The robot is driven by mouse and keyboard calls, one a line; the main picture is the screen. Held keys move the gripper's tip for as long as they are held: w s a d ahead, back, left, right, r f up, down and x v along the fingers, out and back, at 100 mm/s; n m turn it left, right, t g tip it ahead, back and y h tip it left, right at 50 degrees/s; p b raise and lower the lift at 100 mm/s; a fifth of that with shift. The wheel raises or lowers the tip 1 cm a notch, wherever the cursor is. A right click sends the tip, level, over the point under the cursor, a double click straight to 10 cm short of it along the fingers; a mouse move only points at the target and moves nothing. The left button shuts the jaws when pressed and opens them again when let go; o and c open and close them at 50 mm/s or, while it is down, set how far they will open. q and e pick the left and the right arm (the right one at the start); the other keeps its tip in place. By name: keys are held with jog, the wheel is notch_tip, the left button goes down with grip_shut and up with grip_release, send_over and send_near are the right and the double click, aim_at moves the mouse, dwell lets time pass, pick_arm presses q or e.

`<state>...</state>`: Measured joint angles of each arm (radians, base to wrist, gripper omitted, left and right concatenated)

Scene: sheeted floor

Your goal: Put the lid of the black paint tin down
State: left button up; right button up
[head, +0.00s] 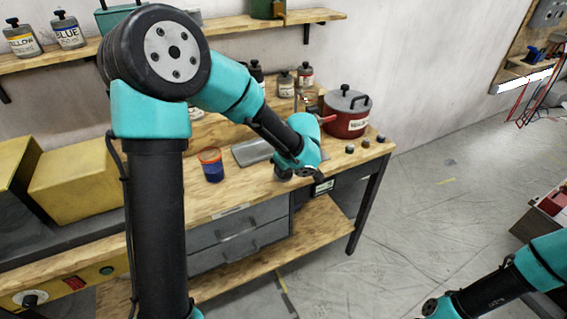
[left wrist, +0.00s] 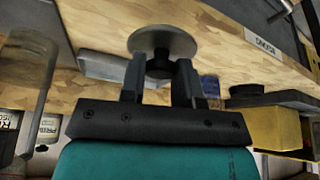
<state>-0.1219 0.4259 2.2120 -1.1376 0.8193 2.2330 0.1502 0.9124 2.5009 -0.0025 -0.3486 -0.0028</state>
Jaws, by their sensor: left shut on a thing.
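My left gripper (left wrist: 160,82) is shut on the dark knob of a round grey lid (left wrist: 150,41), seen in the left wrist view. The lid's disc is beyond the fingertips, with the wooden bench top (left wrist: 225,50) behind it. I cannot tell whether it touches the wood. In the head view my left arm reaches over the bench to its front edge, and its wrist hides most of the gripper and lid. I cannot pick out the black paint tin for certain. My right gripper (head: 431,306) is at the lower right, away from the bench; its fingers are not clear.
A grey metal tray (head: 252,151) and an orange-rimmed blue jar (head: 211,166) lie near the left wrist. A red pot (head: 346,122) stands at the back right. A yellow box (head: 80,183) stands at left.

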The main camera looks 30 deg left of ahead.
pick_arm(q)
jog(key=w+a, duration=0.2)
jog(key=w, duration=0.1)
jog(key=w+a, duration=0.1)
jog(key=w, duration=0.1)
jog(key=shift+w+f, duration=0.25)
jog(key=shift+f, duration=0.05)
jog(key=shift+w+a+f, duration=0.1)
jog(key=shift+w+a, duration=0.15)
jog(key=shift+w, duration=0.2)
jog(key=shift+s+d+f, duration=0.1)
jog(key=shift+f, duration=1.6)
jog(key=shift+f, duration=0.15)
jog(key=o, duration=0.9)
jog(key=v, duration=1.2)
jog(key=shift+d, duration=0.1)
